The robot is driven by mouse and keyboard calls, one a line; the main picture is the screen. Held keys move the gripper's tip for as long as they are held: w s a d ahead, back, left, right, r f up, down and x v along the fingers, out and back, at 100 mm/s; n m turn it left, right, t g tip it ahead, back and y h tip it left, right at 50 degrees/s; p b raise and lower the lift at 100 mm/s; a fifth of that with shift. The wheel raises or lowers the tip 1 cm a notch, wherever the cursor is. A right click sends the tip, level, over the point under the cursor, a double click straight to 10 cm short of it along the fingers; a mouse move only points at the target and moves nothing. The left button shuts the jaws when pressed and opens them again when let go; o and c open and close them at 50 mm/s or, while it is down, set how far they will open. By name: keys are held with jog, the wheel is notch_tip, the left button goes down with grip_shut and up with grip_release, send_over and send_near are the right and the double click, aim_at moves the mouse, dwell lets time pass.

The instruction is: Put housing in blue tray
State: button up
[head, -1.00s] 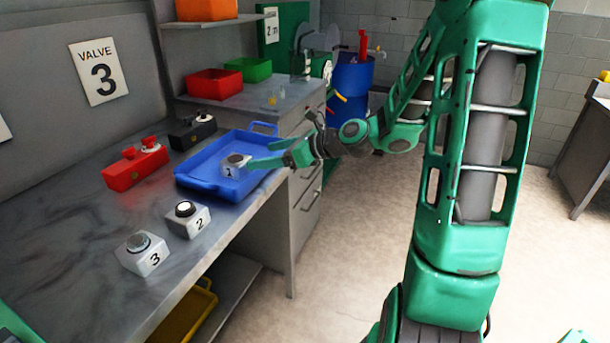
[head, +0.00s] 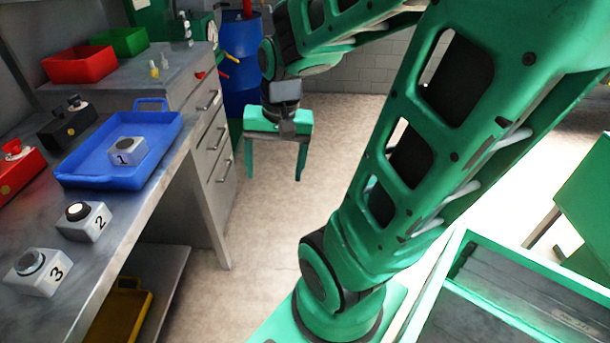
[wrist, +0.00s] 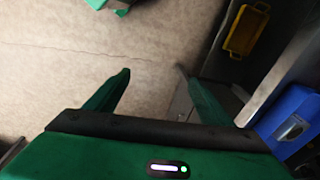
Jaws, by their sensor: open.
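The blue tray (head: 92,174) lies on the grey bench. A grey housing (head: 127,151) marked 1 sits inside it, upright. Two similar grey housings, marked 2 (head: 84,222) and 3 (head: 39,271), stand on the bench in front of the tray. My gripper (head: 273,180) hangs over the floor to the right of the bench, fingers down, open and empty, well apart from the tray.
A red block with knobs (head: 20,175) and a black one (head: 66,126) stand left of the tray. Red (head: 78,66) and green (head: 120,43) bins sit on the drawer cabinet. A yellow tray (head: 119,315) is on the lower shelf. Floor beside the bench is free.

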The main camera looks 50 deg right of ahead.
jog(key=s+d+r+n+g, duration=0.1)
jog(key=s+n, duration=0.2)
jog(key=s, duration=0.6)
jog(key=shift+r+g, duration=0.3)
